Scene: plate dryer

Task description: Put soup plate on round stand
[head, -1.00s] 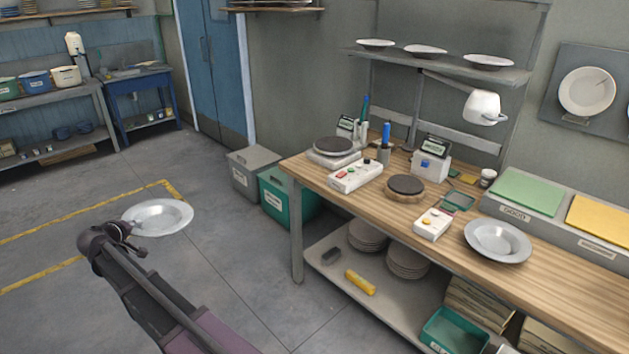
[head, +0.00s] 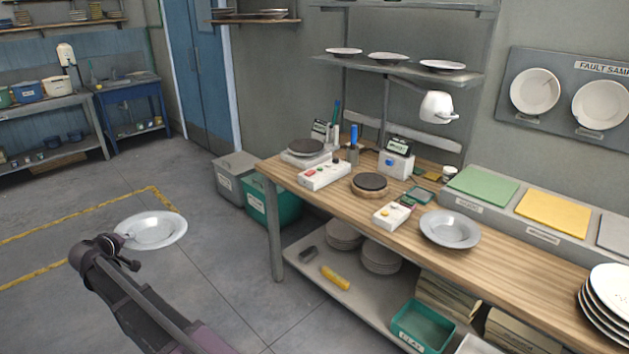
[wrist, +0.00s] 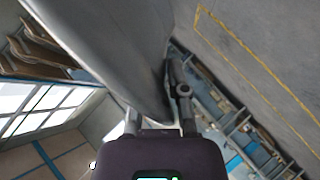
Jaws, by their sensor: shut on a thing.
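A pale grey soup plate (head: 150,231) with a wide rim is held out level over the floor, left of the workbench. My gripper (head: 120,240) is shut on its near left rim. In the wrist view the plate (wrist: 105,50) is a large grey shape seen close up, and my gripper (wrist: 168,105) pinches its edge. A round stand (head: 370,183), a dark disc on a wooden base, sits on the bench with nothing on it. A similar soup plate (head: 450,230) lies on the bench to the right of the stand.
A button box (head: 394,215) and a switch box (head: 325,175) flank the stand. A scale with a dark round top (head: 306,147) is behind left. A lamp (head: 437,107) hangs over the bench (head: 520,255). Bins (head: 275,203) stand at its left end. A plate stack (head: 606,305) is at right.

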